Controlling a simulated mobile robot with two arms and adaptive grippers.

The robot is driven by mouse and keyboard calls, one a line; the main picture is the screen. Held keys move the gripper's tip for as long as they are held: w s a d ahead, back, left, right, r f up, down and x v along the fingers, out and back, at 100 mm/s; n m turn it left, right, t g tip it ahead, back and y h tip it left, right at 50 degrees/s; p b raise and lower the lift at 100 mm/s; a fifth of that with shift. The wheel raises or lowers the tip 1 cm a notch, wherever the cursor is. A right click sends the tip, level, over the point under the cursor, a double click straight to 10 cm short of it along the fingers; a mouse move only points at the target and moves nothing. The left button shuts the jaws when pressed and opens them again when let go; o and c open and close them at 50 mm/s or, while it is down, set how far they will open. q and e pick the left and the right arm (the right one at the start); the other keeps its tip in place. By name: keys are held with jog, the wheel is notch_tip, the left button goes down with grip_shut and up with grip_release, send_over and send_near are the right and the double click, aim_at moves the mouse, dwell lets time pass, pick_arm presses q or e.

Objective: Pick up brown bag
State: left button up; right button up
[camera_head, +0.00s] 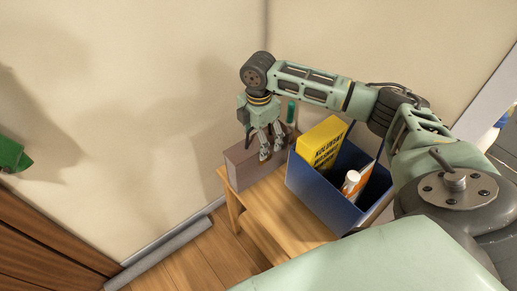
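The brown bag (239,171) is a box-shaped, dull brown thing standing upright on a small wooden table, against the wall side. My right gripper (271,152) comes down from above at the bag's upper part, with its fingers pointing down. The two fingers look spread, with a gap between them. One fingertip overlaps the bag's near face in the picture. I cannot tell whether the fingers touch the bag. Part of the bag is hidden behind the fingers.
A blue bin (315,192) stands right beside the bag on the wooden table (270,213). It holds a yellow box (321,145) and a white-capped bottle (351,179). The wall is close behind.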

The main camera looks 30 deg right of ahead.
jog(key=shift+f, duration=1.25)
jog(key=shift+r, duration=0.1)
grip_shut()
